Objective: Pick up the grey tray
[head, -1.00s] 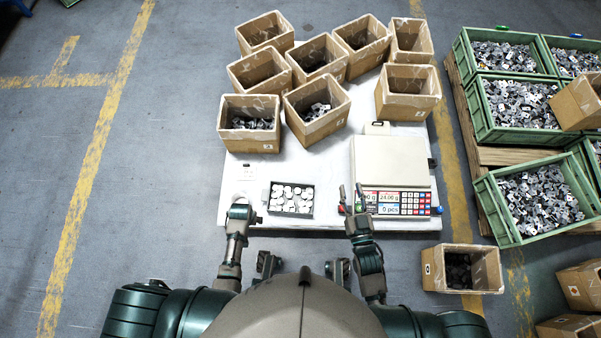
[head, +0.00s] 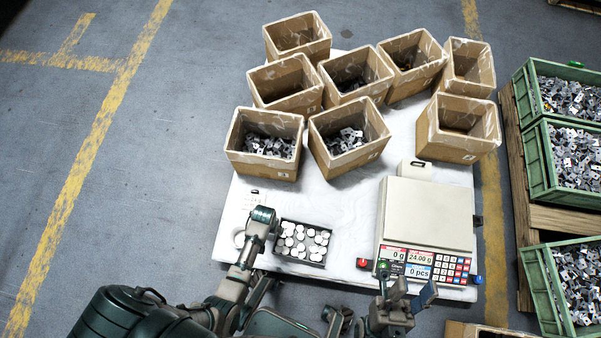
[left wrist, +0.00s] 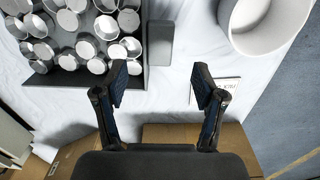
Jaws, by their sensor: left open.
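The grey tray (head: 298,263) lies on the white table, filled with several round metallic cups. In the left wrist view the tray (left wrist: 75,82) is at the upper left, with a flat grey tab at its near end. My left gripper (head: 263,216) is at the tray's left end in the head view, its arm covering part of the tray's surroundings. In the left wrist view my left gripper (left wrist: 160,82) is open and empty, with the tab between and beyond its fingertips. My right gripper (head: 405,284) looks open and empty, in front of the scale.
A beige scale (head: 428,215) stands right of the tray. A white round container (head: 239,240) is left of my left gripper. Cardboard boxes (head: 262,165) fill the back of the table. Green crates (head: 543,160) of metal parts stand at the right.

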